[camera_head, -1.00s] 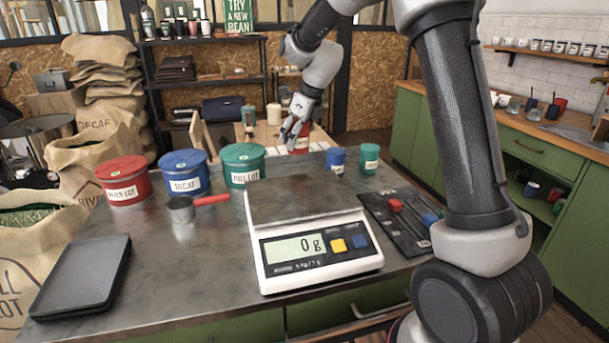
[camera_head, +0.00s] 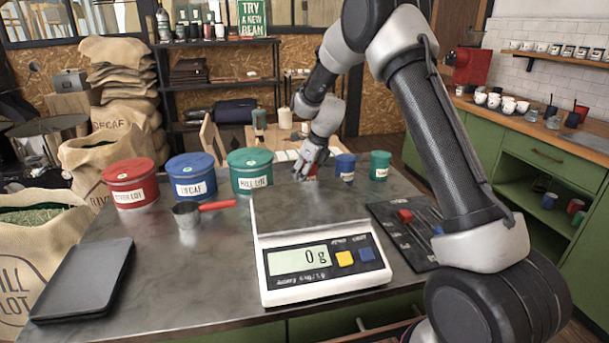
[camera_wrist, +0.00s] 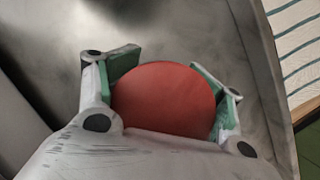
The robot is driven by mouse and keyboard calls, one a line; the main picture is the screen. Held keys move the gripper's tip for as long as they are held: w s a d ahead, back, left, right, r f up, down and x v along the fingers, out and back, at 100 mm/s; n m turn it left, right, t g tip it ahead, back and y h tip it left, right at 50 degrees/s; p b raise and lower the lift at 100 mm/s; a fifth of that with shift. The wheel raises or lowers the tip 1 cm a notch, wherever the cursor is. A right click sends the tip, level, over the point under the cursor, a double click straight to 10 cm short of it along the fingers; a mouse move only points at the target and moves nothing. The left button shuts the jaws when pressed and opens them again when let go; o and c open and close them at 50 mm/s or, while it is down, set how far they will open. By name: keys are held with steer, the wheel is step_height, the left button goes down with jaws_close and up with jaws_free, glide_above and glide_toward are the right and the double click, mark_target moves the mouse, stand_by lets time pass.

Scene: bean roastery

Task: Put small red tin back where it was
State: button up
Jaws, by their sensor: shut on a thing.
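The small red tin (camera_head: 312,171) is at the back of the steel counter, left of the small blue tin (camera_head: 345,168) and the small green tin (camera_head: 380,166). My gripper (camera_head: 306,168) is shut around it and hides most of it in the head view. In the wrist view, the round red lid (camera_wrist: 165,98) sits between both green-padded fingers of my gripper (camera_wrist: 168,85). The tin looks upright and at or very near the counter top; I cannot tell whether it touches.
A scale (camera_head: 325,270) reading 0 g stands in front. Large red (camera_head: 131,188), blue (camera_head: 191,180) and green (camera_head: 249,172) tins stand to the left, with a red-handled scoop (camera_head: 188,214) before them. A dark tool mat (camera_head: 405,238) lies right of the scale.

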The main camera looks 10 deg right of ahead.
steer(key=o, duration=1.4)
steer(key=shift+f, duration=0.1)
steer(key=v, duration=1.2)
steer(key=shift+r, duration=0.25)
steer(key=s+d+r+n+h, duration=0.1)
steer(key=s+d+r+n, duration=0.2)
steer(key=s+r+n, duration=0.45)
steer(key=s+d+r+n, duration=0.4)
steer(key=s, duration=0.7)
steer(key=s+d+n+h, duration=0.1)
steer(key=s+d+n, duration=0.2)
steer(key=s+n, duration=0.4)
steer(key=s+d+f+n+t+h, duration=0.1)
steer(key=s+n, duration=0.7)
steer(key=s, duration=0.8)
steer(key=shift+s+d+f, duration=0.2)
steer(key=shift+d+f, duration=0.1)
steer(key=shift+d, duration=0.55)
